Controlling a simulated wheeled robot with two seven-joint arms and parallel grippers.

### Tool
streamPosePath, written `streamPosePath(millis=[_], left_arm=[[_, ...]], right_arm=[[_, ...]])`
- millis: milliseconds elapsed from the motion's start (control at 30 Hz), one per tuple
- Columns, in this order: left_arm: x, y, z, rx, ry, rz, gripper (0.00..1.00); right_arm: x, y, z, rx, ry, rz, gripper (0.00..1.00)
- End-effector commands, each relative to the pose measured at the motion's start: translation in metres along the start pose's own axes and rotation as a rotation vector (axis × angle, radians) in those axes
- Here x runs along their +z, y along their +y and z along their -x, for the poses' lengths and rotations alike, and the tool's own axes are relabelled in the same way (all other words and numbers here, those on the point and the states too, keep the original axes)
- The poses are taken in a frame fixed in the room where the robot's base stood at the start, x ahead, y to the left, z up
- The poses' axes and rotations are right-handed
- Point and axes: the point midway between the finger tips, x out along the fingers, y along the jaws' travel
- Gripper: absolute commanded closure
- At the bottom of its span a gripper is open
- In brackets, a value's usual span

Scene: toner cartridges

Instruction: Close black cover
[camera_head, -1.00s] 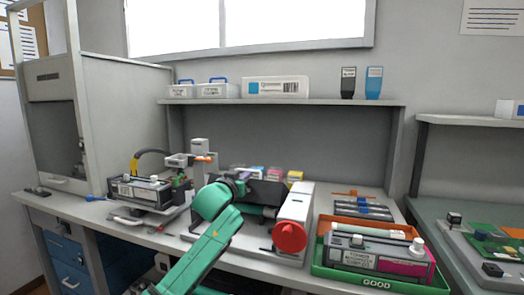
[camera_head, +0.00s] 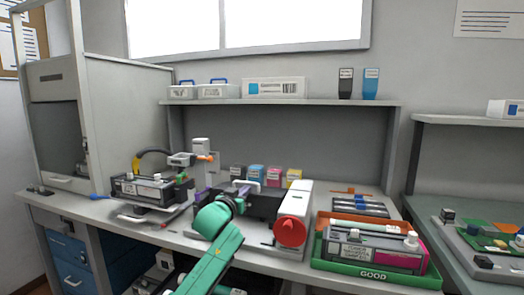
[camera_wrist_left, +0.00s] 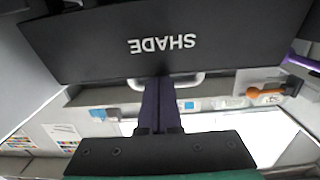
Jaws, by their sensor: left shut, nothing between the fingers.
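The black cover, marked SHADE, fills the upper part of the left wrist view (camera_wrist_left: 100,50), where its lettering appears upside down. A pale handle (camera_wrist_left: 190,80) runs along its edge there. In the head view the dark cover (camera_head: 264,205) sits on the grey machine with the red knob, and its white handle (camera_head: 247,183) shows. My left gripper (camera_wrist_left: 160,84) is shut and empty, with its purple fingers overlapping the handle's middle in the wrist view. Whether they touch it I cannot tell. In the head view my green wrist mostly hides that gripper. My right gripper is out of view.
The red knob (camera_head: 291,232) stands out at the machine's front right. A green GOOD tray (camera_head: 340,271) holding a toner cartridge is right of it. Several small coloured cartridges (camera_head: 257,174) stand behind. Another device (camera_head: 148,188) is at left.

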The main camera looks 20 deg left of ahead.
Motion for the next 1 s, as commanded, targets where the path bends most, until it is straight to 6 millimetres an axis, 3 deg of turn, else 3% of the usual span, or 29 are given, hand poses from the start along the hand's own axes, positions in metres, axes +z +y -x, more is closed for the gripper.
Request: streamPosePath(millis=[200,767,1000], left_arm=[[0.01,0.0,-0.001,-0.001,-0.007,0.001,1.0],[0.011,0.0,-0.001,-0.001,-0.006,0.0,1.0],[-0.005,-0.001,-0.001,-0.001,-0.004,0.0,1.0]], right_arm=[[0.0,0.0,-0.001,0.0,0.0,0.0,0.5],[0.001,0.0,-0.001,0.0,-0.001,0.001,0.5],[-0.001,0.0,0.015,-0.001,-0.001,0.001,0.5]])
